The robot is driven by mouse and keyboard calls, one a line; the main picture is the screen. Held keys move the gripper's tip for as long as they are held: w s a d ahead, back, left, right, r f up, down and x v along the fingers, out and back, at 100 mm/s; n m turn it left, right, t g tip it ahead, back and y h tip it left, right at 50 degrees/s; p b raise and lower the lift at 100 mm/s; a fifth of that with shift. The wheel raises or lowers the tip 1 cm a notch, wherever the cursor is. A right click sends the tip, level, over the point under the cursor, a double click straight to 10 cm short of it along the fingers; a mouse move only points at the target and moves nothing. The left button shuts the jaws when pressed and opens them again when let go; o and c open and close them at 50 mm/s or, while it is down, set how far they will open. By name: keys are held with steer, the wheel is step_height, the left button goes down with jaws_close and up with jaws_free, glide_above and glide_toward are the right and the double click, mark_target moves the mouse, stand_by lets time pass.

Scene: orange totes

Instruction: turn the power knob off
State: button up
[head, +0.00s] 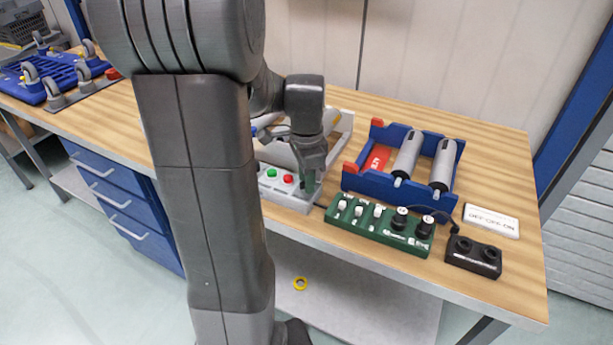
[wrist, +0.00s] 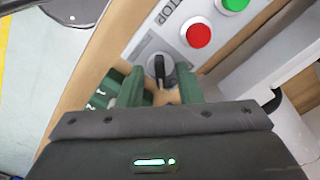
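The power knob is a black selector knob (wrist: 160,70) on a round grey plate, seen in the wrist view next to the red button and the STOP label. It sits on a light grey control box (head: 286,198). My gripper (head: 309,185) points down at the right end of this box and hides the knob in the head view. In the wrist view my gripper (wrist: 159,85) is open, with its green fingers apart. The knob shows between and just beyond the fingertips. I cannot tell whether either finger touches it.
The box carries a red button (head: 288,179) and a green button (head: 272,173). A green panel (head: 340,218) with switches and black knobs stands close on the right. Behind it is a blue rack (head: 370,184) with grey cylinders. A black box (head: 474,257) stands farther right.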

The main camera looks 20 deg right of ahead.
steer(key=shift+c, duration=0.4)
jaws_close()
steer(key=shift+n, duration=0.3)
steer(key=n+p, duration=0.1)
steer(key=n, duration=0.2)
steer(key=shift+r+n, duration=0.1)
steer(key=shift+n, duration=0.2)
steer(key=n+p, duration=0.1)
steer(key=n, duration=0.3)
steer(key=shift+n, duration=0.3)
steer(key=n+p, duration=0.1)
steer(key=n, duration=0.3)
steer(key=shift+n, duration=2.5)
